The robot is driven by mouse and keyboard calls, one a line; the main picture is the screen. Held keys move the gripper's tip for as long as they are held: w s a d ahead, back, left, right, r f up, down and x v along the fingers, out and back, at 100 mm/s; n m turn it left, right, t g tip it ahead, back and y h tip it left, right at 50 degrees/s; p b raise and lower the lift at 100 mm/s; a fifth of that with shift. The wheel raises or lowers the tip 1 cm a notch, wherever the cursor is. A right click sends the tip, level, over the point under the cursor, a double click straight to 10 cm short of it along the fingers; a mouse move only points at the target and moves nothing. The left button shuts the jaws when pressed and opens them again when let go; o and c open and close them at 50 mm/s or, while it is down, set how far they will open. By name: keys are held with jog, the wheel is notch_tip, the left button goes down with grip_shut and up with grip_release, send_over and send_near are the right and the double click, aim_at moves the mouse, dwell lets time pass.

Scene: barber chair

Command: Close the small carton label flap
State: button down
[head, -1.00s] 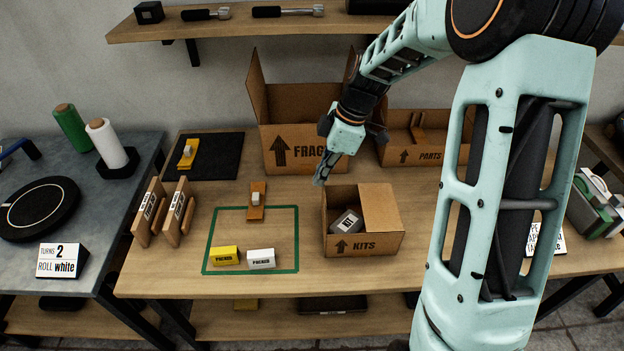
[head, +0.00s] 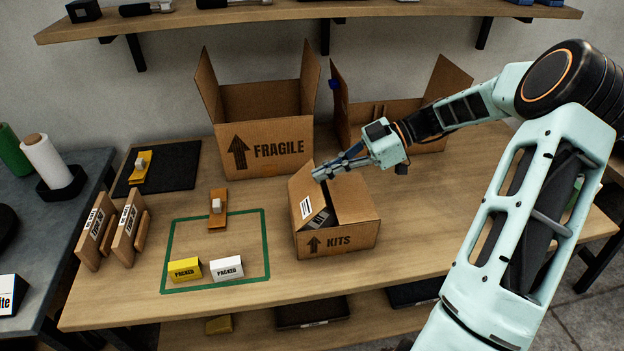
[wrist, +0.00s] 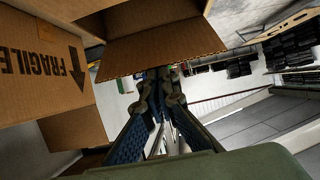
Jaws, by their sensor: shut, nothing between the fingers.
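The small KITS carton (head: 345,238) stands on the table right of the green outline. Its label flap (head: 304,205), with a white label, stands tilted up at the carton's left side. The right flap (head: 352,198) lies over the right part of the opening. A grey item (head: 320,219) shows inside. My gripper (head: 319,173) is shut and empty, its tips at the label flap's upper edge; I cannot tell whether they touch. The fingers also show in the wrist view (wrist: 160,85), beneath a brown cardboard panel (wrist: 160,50) that I cannot identify.
The open FRAGILE carton (head: 270,150) stands behind, left of my gripper. Another open carton (head: 430,140) is behind my forearm. Yellow (head: 184,269) and white (head: 227,268) packed boxes sit inside the green outline (head: 166,255). Wooden holders (head: 125,222) stand further left.

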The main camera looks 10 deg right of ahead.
aim_at(339, 198)
jog(key=d+f+y+b, duration=0.2)
jog(key=f+y+b, duration=0.1)
jog(key=d+f+y+b, duration=0.1)
jog(key=b, duration=0.1)
jog(key=shift+f+y, duration=0.25)
jog(key=shift+y, duration=0.05)
jog(key=shift+d+f+b, duration=0.15)
jog(key=shift+f+b, duration=0.1)
jog(key=shift+b, duration=0.4)
jog(key=shift+s+d+f+b, duration=0.1)
jog(key=shift+d+f+b, duration=0.05)
jog(key=shift+f+b, duration=0.4)
jog(key=shift+d+f+b, duration=0.15)
jog(key=shift+f+b, duration=0.25)
jog(key=shift+b, duration=0.15)
